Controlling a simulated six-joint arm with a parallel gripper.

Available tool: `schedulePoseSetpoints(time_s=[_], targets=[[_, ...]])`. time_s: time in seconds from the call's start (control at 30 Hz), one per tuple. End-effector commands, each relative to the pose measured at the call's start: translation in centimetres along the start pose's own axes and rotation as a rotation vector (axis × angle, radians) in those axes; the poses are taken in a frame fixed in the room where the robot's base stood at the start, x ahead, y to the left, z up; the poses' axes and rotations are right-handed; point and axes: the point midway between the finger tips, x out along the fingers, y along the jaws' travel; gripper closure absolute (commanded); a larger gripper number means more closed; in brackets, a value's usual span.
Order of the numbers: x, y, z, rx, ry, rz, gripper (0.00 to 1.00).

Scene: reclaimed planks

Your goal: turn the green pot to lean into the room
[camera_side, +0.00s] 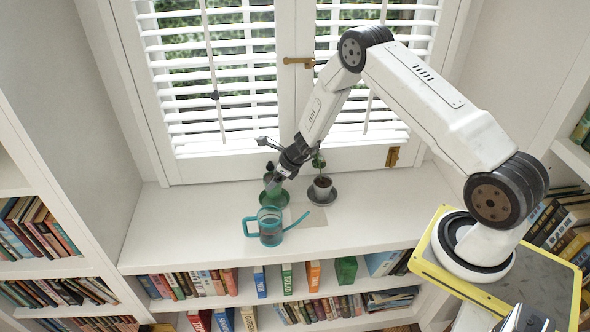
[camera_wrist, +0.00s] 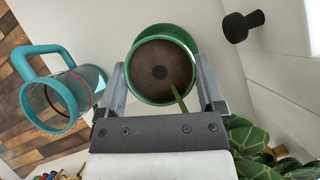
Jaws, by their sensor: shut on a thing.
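The green pot (camera_side: 271,188) stands on the white sill by the window, above a green saucer (camera_side: 273,198). My gripper (camera_side: 279,175) reaches down to it from the upper right. In the wrist view the pot (camera_wrist: 158,58) shows its round green rim and dark soil, with one finger on each side; the gripper is shut on it. A green stem (camera_wrist: 180,98) rises from the soil towards the camera. Part of the green saucer (camera_wrist: 171,31) shows past the rim. My gripper hides part of the pot in the side view, and the plant's lean is hard to judge.
A teal watering can (camera_side: 270,229) stands just in front of the pot. A second potted plant (camera_side: 322,186) on a dark saucer stands close to its right. The window blinds (camera_side: 215,85) are behind. The sill's left end is clear. Bookshelves (camera_side: 190,285) lie below.

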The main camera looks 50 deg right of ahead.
Motion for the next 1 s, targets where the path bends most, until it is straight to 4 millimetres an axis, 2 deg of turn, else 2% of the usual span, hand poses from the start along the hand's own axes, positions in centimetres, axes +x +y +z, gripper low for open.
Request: schedulePoseSetpoints(time_s=[1.0], targets=[[2.5, 0.0, -1.6, -0.001, -0.002, 0.0, 1.0]])
